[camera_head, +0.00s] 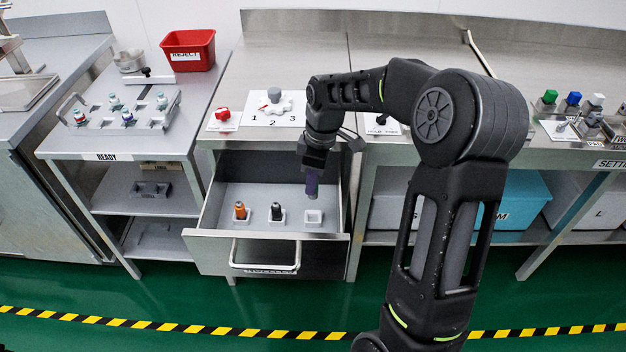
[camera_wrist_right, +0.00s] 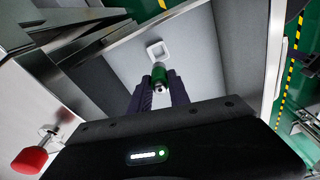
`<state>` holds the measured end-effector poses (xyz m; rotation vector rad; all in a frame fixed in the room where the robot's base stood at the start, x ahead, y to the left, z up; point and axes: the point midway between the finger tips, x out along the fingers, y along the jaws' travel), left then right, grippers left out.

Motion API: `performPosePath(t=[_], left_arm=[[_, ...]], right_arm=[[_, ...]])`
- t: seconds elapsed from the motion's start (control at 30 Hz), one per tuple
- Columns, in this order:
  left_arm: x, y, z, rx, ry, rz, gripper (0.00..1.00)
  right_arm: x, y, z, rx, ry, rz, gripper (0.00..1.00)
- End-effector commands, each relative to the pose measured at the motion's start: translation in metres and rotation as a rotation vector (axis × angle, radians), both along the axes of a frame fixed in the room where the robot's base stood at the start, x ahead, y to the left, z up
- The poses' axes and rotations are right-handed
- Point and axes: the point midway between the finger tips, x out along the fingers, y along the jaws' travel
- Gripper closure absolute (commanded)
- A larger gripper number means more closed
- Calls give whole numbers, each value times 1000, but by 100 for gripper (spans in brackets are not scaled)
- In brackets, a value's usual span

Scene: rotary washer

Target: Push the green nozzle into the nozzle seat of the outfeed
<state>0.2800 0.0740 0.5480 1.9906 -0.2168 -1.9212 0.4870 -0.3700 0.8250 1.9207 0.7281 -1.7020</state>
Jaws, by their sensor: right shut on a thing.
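My right gripper (camera_head: 312,186) reaches down into the open drawer (camera_head: 268,250), and its purple fingers are right above an empty white square socket (camera_head: 313,217). In the right wrist view, my right gripper (camera_wrist_right: 160,92) is shut on the green nozzle (camera_wrist_right: 160,74), which has a dark end. The white socket (camera_wrist_right: 157,50) shows just beyond the nozzle. The fingers hide the nozzle in the head view. I cannot pick out the outfeed's nozzle seat for certain. My left gripper is not in view.
An orange nozzle (camera_head: 240,211) and a black nozzle (camera_head: 276,212) stand in white sockets in the drawer. A red knob (camera_head: 222,114) and a card marked 1, 2, 3 (camera_head: 270,109) are on the counter above. A red REJECT bin (camera_head: 188,49) stands at left.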

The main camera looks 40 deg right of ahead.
Motion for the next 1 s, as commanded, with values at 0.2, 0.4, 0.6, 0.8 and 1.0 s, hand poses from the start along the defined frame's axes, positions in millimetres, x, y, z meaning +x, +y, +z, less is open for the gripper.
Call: performPosePath(t=[0.2,0.4,0.6,0.8,1.0], left_arm=[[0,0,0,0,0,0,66],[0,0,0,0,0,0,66],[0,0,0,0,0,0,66],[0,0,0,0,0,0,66],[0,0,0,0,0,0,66]], right_arm=[[1,2,0,0,0,-5,100],[11,28,0,0,9,-104,100],[28,88,1,-4,19,-342,100],[38,147,3,-5,10,-595,100],[40,172,4,-1,0,-715,100]])
